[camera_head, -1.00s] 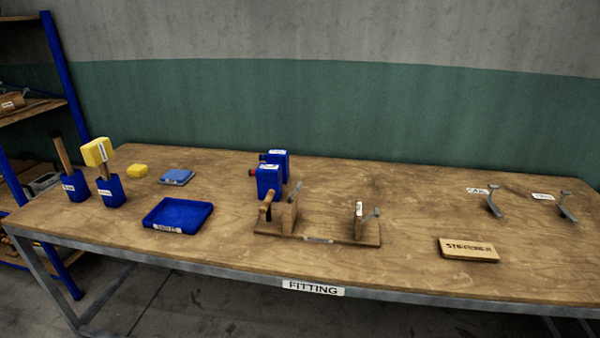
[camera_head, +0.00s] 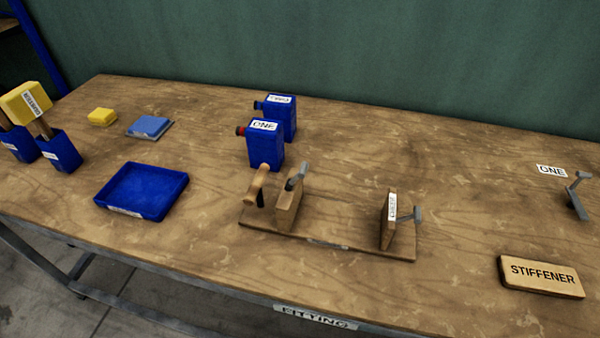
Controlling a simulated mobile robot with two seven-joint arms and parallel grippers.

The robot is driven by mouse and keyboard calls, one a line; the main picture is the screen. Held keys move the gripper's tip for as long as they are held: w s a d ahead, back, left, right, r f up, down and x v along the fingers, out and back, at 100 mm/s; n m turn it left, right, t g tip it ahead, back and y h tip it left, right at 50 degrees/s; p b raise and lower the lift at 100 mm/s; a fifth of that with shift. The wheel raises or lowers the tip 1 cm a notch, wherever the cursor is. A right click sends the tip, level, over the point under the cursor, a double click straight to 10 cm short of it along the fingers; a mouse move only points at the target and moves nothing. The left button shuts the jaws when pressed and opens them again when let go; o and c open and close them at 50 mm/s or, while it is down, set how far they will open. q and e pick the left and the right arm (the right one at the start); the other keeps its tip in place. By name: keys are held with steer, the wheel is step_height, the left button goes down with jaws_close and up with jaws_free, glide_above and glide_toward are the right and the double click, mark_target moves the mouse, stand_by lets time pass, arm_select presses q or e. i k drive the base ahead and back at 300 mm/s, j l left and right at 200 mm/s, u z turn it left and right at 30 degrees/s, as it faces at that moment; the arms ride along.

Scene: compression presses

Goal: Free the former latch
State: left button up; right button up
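A wooden fixture (camera_head: 330,243) stands on the middle of the table in the head view. Its base carries two upright wooden blocks. The left block (camera_head: 286,210) has a grey metal lever at its top and a wooden handle (camera_head: 258,187) beside it. The right block (camera_head: 387,222) has a white label, too small to read surely, and a grey metal latch piece (camera_head: 409,214) on its right side. I cannot tell from this view whether the latch is engaged. Neither of my grippers is in view.
Two blue boxes (camera_head: 265,146), one labelled ONE, stand behind the fixture. A blue tray (camera_head: 112,204) lies left. A STIFFENER block (camera_head: 541,276) and a grey metal bracket (camera_head: 577,199) near a ONE label lie right. A yellow mallet (camera_head: 27,103) stands in a blue holder at far left.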

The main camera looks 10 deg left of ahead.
mark_target(301, 174)
steer(key=k+l+z, duration=0.2)
steer(key=k+l, duration=0.2)
steer(key=k+l+z, duration=0.25)
steer(key=i+j, duration=0.15)
steer(key=i, duration=0.2)
